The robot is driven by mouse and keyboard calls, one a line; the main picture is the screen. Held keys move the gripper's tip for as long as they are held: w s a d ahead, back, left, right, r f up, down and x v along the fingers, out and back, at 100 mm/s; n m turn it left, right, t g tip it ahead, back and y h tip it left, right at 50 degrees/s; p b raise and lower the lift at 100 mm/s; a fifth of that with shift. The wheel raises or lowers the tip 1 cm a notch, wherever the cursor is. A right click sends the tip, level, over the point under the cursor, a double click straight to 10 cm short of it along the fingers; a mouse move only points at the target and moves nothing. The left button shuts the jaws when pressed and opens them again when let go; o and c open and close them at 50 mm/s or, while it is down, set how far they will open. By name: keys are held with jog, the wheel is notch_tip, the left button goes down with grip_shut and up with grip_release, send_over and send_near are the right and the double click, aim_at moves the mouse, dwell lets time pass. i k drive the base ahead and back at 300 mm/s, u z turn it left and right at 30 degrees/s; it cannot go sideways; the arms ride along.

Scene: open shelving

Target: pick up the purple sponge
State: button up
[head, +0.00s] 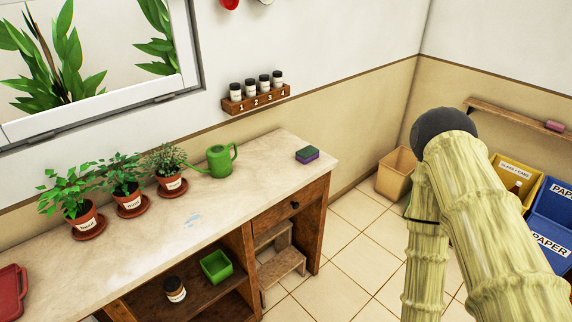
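A small sponge (307,154) with a purple lower layer and a green top lies flat near the right end of the pale countertop (245,160). It is in clear view and nothing touches it. My arm shows at the right of the head view, bent at a dark rounded joint, well to the right of the sponge. Its lower part runs out of the bottom of the picture, so my gripper is not in view.
A green watering can (219,161) stands left of the sponge, beside several potted plants (125,190). A spice rack (256,100) hangs on the wall behind. Bins (396,173) stand on the floor at right. The counter around the sponge is clear.

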aim_at(309, 153)
jog(key=z, duration=0.1)
jog(key=k, duration=0.45)
jog(key=u, duration=0.75)
jog(key=i, duration=1.4)
jog(key=z, duration=0.7)
